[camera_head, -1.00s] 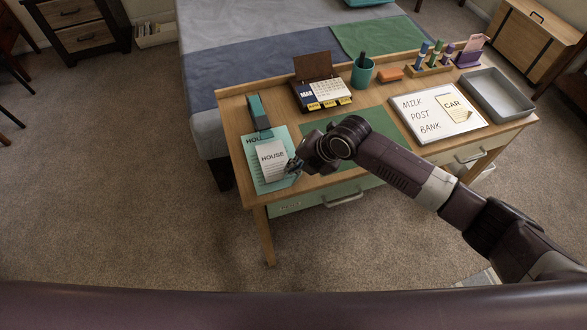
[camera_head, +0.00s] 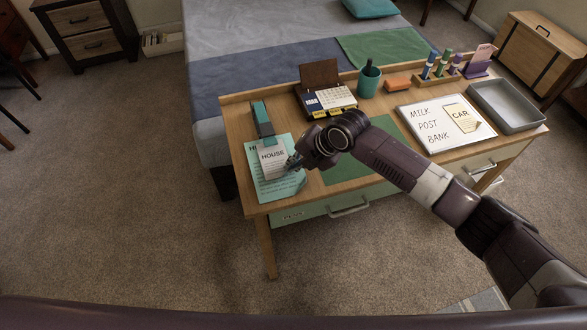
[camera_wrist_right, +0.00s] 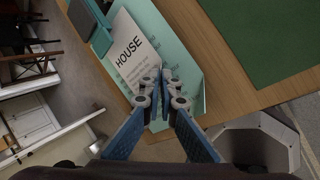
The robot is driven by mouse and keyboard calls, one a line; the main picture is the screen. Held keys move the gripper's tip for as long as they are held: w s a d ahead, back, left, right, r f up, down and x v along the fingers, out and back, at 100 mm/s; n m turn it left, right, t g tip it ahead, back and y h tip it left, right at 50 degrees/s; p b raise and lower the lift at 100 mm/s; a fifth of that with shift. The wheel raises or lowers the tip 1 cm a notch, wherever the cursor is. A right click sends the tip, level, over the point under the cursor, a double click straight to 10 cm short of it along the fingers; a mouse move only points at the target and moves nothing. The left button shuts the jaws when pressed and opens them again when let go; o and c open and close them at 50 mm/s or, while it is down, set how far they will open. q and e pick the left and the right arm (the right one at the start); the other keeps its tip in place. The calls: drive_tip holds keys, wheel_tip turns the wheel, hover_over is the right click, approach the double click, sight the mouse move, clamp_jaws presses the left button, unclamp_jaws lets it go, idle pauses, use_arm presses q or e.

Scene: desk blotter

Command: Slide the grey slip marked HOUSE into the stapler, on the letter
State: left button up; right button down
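The grey-white slip marked HOUSE (camera_head: 272,159) lies over the teal letter (camera_head: 285,193), its top edge at the front end of the teal and dark stapler (camera_head: 262,119). Whether that edge is inside the jaws cannot be told. In the wrist view the slip (camera_wrist_right: 127,45) reaches up to the teal stapler (camera_wrist_right: 92,24), with the letter (camera_wrist_right: 175,40) beneath. My right gripper (camera_head: 293,162) is at the slip's right lower edge. Its fingertips (camera_wrist_right: 160,82) are close together on that edge, which they partly hide. My left gripper is out of view.
A whiteboard (camera_head: 428,125) with a CAR note and a grey tray (camera_head: 508,107) lie to the right. The green blotter (camera_head: 395,135) is partly under my arm. The desk's front edge is close.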

drive_tip(key=shift+w+a+f+b, duration=0.1)
drive_tip(key=shift+w+a+b, duration=0.05)
drive_tip(key=shift+w+b, duration=0.3)
drive_tip(key=shift+w+a+b, duration=0.15)
drive_tip(key=shift+w+b, duration=0.15)
drive_tip(key=shift+w, duration=0.2)
drive_tip(key=c, duration=2.1)
unclamp_jaws()
drive_tip(key=shift+s, duration=0.1)
drive_tip(key=v, duration=1.2)
